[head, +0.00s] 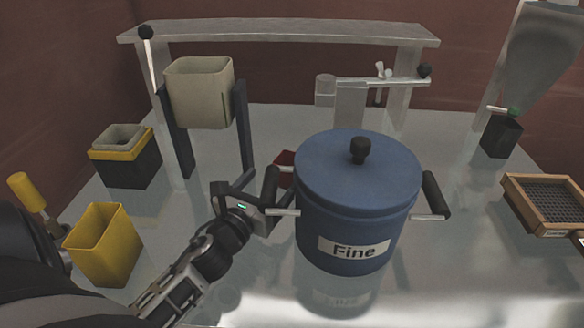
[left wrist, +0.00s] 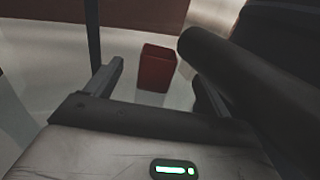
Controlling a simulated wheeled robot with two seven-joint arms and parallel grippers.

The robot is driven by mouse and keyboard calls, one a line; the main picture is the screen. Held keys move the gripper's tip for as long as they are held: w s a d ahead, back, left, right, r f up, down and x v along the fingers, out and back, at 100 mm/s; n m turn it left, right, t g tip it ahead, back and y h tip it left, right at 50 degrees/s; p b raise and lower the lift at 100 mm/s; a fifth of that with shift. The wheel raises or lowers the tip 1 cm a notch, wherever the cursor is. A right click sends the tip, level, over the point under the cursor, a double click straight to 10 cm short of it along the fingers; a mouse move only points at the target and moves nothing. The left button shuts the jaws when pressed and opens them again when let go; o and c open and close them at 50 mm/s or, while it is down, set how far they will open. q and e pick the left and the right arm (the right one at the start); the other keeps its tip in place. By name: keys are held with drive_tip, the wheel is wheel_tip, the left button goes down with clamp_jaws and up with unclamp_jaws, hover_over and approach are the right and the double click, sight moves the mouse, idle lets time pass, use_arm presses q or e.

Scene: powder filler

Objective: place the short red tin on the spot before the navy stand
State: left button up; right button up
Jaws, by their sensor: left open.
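The short red tin (head: 284,160) stands on the table, mostly hidden behind the blue pot in the head view. In the left wrist view the tin (left wrist: 157,66) shows whole and upright, ahead of the fingers and apart from them. My left gripper (head: 257,196) is open and empty beside the pot's left handle; its fingers (left wrist: 160,80) frame the view toward the tin. The navy stand (head: 245,130) holds a beige bin (head: 200,92) between two posts, behind and left of the gripper. I cannot make out a marked spot before it.
The blue pot (head: 345,215) labelled Fine blocks the centre; its dark handle (left wrist: 240,75) looms close on the right in the wrist view. A yellow bin (head: 105,245) and black-yellow box (head: 125,165) stand left. A wooden sieve (head: 515,188) lies right.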

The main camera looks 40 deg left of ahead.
sight(290, 160)
use_arm(q)
drive_tip(key=w, duration=0.3)
drive_tip(key=w+a, duration=0.1)
drive_tip(key=w, duration=0.6)
drive_tip(key=shift+a+f, duration=0.15)
drive_tip(key=shift+a, duration=0.1)
drive_tip(key=c, duration=1.2)
